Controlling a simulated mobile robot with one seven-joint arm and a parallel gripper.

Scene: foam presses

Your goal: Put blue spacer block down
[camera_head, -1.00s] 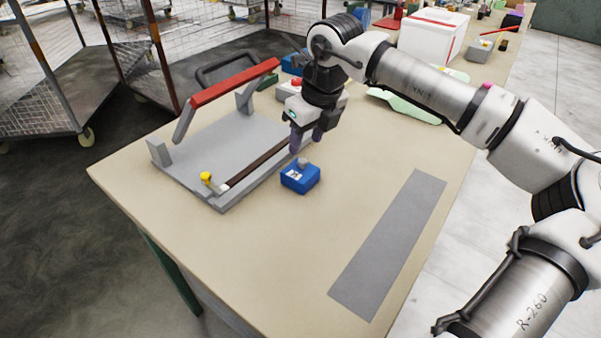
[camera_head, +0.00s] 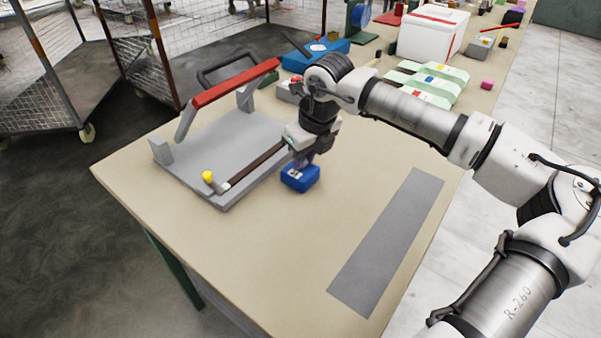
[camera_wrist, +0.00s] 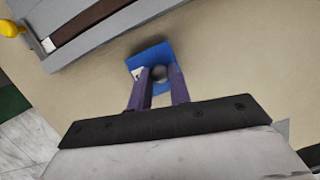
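The blue spacer block (camera_head: 300,178) rests on the tan table, just right of the grey press plate. It has a white label and a small grey knob on top. My gripper (camera_head: 303,160) is right over it, pointing down. In the wrist view, the purple fingers (camera_wrist: 160,82) stand on either side of the grey knob (camera_wrist: 159,73), with the blue block (camera_wrist: 150,56) beneath. I cannot tell whether they touch the knob or leave a small gap. In the head view my wrist hides the knob.
The press (camera_head: 205,145) with its red bar (camera_head: 235,82) and yellow knob (camera_head: 208,176) stands left of the block. A grey strip (camera_head: 388,240) lies bare at the right.

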